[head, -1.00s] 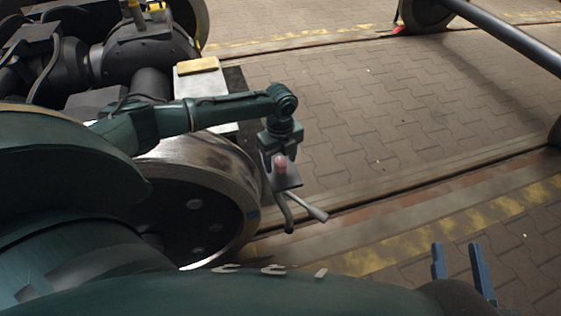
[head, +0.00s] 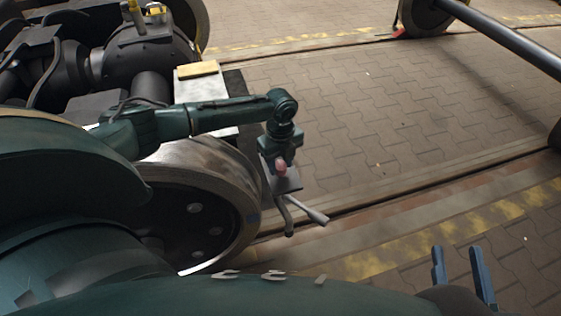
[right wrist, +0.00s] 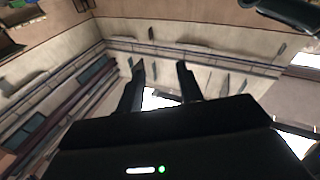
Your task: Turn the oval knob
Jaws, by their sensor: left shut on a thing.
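A small pink knob (head: 281,169) sits at a dark grey plate (head: 291,183) just right of the near wheel in the head view. Two handles stick out below the plate: a grey one (head: 309,212) to the lower right and a dark one (head: 285,218) downward. My left gripper (head: 281,164) points down and is shut on the pink knob, hiding part of it. My right gripper (head: 465,274) shows two blue fingers apart at the lower right, empty and far from the knob. In the right wrist view its dark fingers (right wrist: 160,85) are also apart with nothing between.
The steel wheel (head: 205,163) and the bogie's dark machinery (head: 145,50) stand left of my left gripper. A yellow block (head: 198,68) lies on a pale box (head: 203,88) behind my forearm. Rails cross the paved floor (head: 400,110), which is largely clear to the right.

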